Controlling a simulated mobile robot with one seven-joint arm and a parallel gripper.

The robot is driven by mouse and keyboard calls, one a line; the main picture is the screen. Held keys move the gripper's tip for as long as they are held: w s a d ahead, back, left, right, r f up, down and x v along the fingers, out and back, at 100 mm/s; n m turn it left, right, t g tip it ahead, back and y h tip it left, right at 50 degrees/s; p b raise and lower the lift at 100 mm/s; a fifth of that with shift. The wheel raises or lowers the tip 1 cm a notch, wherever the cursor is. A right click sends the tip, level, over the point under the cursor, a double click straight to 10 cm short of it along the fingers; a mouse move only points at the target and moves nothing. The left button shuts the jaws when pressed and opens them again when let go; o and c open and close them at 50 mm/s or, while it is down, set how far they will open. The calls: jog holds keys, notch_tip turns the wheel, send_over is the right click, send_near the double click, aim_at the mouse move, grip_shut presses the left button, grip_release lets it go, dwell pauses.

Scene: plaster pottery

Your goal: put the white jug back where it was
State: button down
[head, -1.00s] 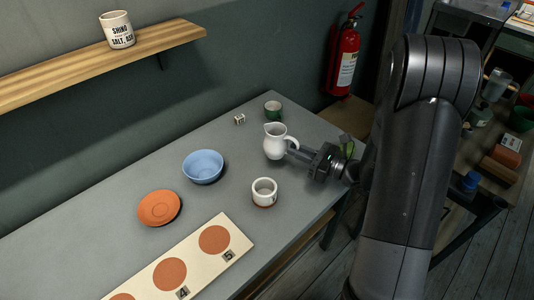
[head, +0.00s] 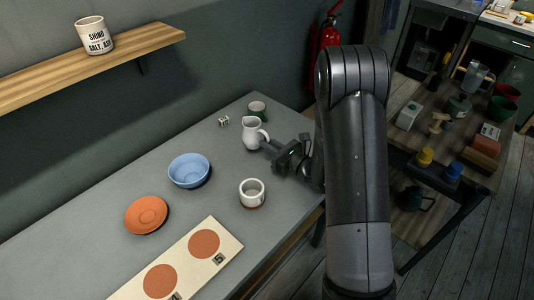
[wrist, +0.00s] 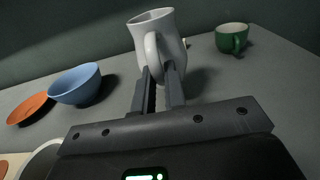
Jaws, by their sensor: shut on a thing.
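The white jug (head: 252,131) is upright at the far end of the grey table (head: 100,215), in front of the green cup (head: 257,108). My gripper (head: 268,147) comes from the right and is shut on the jug's handle. In the wrist view, the fingers (wrist: 162,82) close around the handle of the jug (wrist: 166,38), and its base is partly hidden behind them. I cannot tell whether the base touches the table.
A blue bowl (head: 188,169) and an orange plate (head: 146,214) stand to the left. A white cup (head: 252,191) is nearer me, and a small die (head: 223,121) lies left of the jug. A board with orange discs (head: 203,244) lies in front. A wall shelf (head: 140,47) is above.

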jog(key=shift+w+a+f, duration=0.1)
jog(key=shift+a+f, duration=0.2)
jog(key=shift+f, duration=1.85)
jog(key=shift+f, duration=0.15)
jog(key=c, duration=1.5)
grip_release()
